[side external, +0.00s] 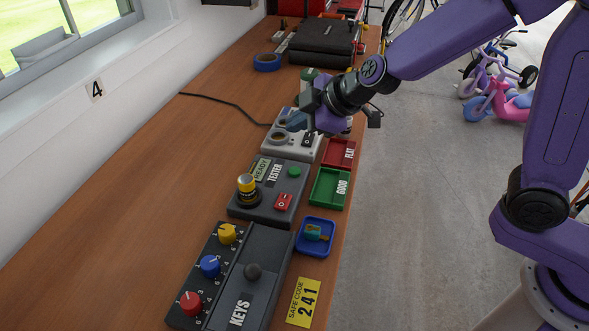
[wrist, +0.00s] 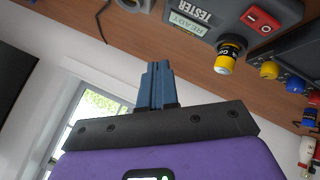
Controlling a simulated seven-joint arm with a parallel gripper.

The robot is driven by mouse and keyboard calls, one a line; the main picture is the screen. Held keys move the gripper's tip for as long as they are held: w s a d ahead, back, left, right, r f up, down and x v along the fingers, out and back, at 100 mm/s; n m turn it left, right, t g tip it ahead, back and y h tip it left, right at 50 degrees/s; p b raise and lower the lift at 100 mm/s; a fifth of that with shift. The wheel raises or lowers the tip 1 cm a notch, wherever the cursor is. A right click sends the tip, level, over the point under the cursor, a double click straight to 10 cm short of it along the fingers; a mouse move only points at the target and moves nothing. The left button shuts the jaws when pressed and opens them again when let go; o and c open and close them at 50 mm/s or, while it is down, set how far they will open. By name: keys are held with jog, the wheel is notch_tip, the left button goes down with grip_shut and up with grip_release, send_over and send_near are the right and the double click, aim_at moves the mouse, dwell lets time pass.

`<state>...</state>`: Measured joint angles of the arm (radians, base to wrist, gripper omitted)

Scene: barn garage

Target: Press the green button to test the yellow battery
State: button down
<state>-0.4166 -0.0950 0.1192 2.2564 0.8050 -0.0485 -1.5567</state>
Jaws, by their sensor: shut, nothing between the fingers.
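The dark grey tester box (side external: 262,208) lies on the bench, its display (side external: 261,168) reading READY. The yellow battery (side external: 246,184) stands upright in a round black holder on the tester's left side; it also shows in the wrist view (wrist: 230,52). The green button (side external: 294,172) is at the tester's far right, with a red switch (side external: 283,203) nearer. I cannot make out the green button in the wrist view. My gripper (side external: 296,121) is shut and empty, above a light grey box beyond the tester and apart from the button. Its blue fingers (wrist: 158,87) are together in the wrist view.
The light grey box (side external: 290,151) has round wells. Red FLAT (side external: 340,153) and green GOOD (side external: 330,187) trays line the bench's right edge, with a blue tray (side external: 315,236) nearer. The KEYS box (side external: 227,285) with coloured knobs is in front. The bench's left side is clear.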

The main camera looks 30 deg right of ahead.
aim_at(298, 172)
jog(key=shift+f, duration=0.15)
jog(key=shift+f, duration=4.25)
jog(key=shift+f, duration=0.2)
jog(key=shift+f, duration=0.25)
jog(key=shift+f, duration=0.45)
jog(key=shift+r, duration=0.9)
jog(key=shift+r, duration=0.1)
jog(key=shift+r, duration=2.4)
